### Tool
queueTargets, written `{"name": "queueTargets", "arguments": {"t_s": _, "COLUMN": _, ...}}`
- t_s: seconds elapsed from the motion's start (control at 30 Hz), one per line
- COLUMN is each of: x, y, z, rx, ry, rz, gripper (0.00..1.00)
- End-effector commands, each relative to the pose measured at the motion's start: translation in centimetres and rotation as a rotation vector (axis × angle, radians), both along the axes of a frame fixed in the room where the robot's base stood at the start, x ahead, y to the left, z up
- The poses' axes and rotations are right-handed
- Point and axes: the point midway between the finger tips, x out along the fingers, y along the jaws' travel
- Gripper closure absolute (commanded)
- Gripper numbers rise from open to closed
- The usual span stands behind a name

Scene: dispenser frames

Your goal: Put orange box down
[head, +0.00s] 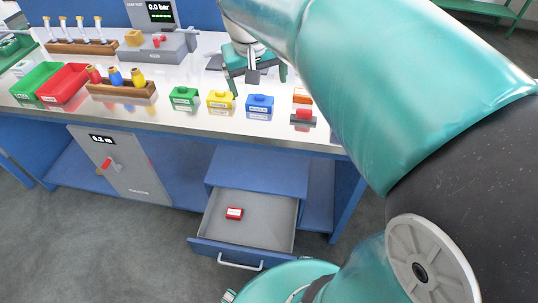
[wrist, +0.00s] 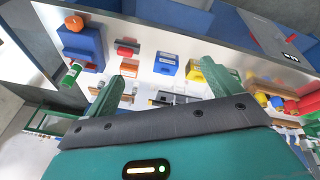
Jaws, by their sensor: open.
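The orange box (head: 302,92) stands on the bench top at the right end of a row of small boxes. My gripper (head: 256,82) is open over the bench, behind the blue box and left of the orange box. Its fingers are spread wide in the wrist view (wrist: 165,72), with nothing held between them. I cannot tell its exact height above the bench.
Blue (head: 260,106), yellow (head: 220,103) and green (head: 184,98) boxes stand left of the orange one. A red piece on a grey base (head: 304,115) sits before it. The open drawer (head: 269,209) below holds a red box (head: 234,213). A blue unit (wrist: 80,48) stands nearby.

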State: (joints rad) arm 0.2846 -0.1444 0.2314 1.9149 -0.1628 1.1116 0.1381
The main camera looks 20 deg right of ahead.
Motion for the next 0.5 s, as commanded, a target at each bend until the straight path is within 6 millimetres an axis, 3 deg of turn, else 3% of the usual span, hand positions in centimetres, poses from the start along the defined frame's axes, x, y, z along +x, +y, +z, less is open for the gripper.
{"name": "queueTargets", "arguments": {"t_s": 0.03, "x": -1.9, "y": 0.8, "z": 0.2, "rx": -0.001, "ry": -0.022, "rz": 0.017, "gripper": 0.10}}
{"name": "queueTargets", "arguments": {"t_s": 0.3, "x": -10.5, "y": 3.3, "z": -1.6, "rx": 0.050, "ry": -0.131, "rz": 0.099, "gripper": 0.10}}
{"name": "queueTargets", "arguments": {"t_s": 0.5, "x": -15.3, "y": 4.5, "z": -4.1, "rx": 0.111, "ry": -0.203, "rz": 0.154, "gripper": 0.10}}
